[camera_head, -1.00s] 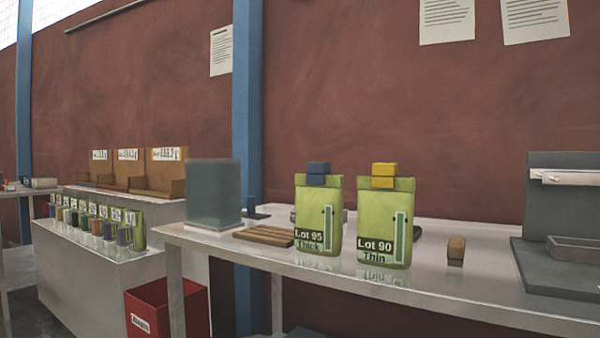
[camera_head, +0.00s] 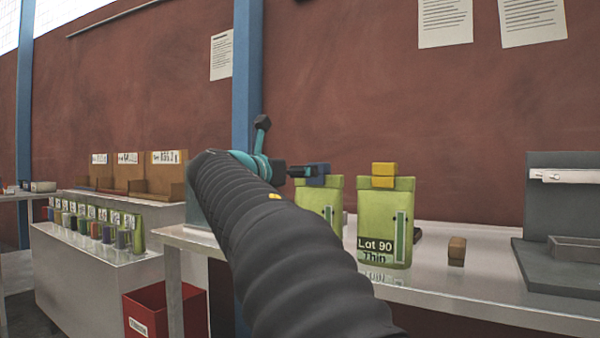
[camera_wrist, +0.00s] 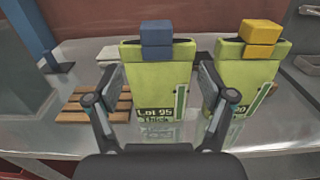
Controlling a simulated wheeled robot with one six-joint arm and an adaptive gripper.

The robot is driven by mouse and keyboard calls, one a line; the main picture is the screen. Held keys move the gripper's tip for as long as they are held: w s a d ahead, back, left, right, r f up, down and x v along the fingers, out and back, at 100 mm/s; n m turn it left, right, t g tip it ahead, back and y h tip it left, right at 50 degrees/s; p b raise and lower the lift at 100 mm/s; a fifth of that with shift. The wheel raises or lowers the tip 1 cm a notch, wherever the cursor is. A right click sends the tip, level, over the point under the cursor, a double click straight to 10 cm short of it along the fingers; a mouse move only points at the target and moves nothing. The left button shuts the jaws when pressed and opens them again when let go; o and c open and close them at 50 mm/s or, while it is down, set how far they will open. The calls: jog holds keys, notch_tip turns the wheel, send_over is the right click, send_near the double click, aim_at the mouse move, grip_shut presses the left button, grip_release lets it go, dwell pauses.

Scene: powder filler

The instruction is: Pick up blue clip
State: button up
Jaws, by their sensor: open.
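The blue clip (camera_wrist: 157,36) sits on the top edge of a green bag labelled "Lot 95 Thick" (camera_wrist: 158,85). In the head view the clip (camera_head: 318,170) is partly hidden behind the end of my arm, and much of that bag (camera_head: 328,200) is covered too. My gripper (camera_wrist: 156,87) is open and empty in the wrist view. Its two fingers show to the left and right of the Lot 95 bag's body, lower in the picture than the clip. I cannot tell how far the fingers are from the bag.
A second green bag, "Lot 90 Thin" (camera_head: 385,225), with a yellow clip (camera_head: 384,175), stands close on the right. A small brown block (camera_head: 456,251) and a grey machine (camera_head: 565,215) are farther right. A wooden slatted rack (camera_wrist: 98,103) lies at left on the metal table (camera_head: 440,291).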

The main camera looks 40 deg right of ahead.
aim_at(319, 168)
jog(key=shift+w+r+p+x, duration=0.1)
jog(key=shift+p+x, duration=0.25)
jog(key=shift+x, duration=2.75)
jog(key=shift+w+r+p+x, duration=0.15)
jog(key=shift+p+x, duration=0.15)
jog(key=shift+x, duration=2.8)
jog(key=shift+a, duration=0.1)
jog(key=c, duration=1)
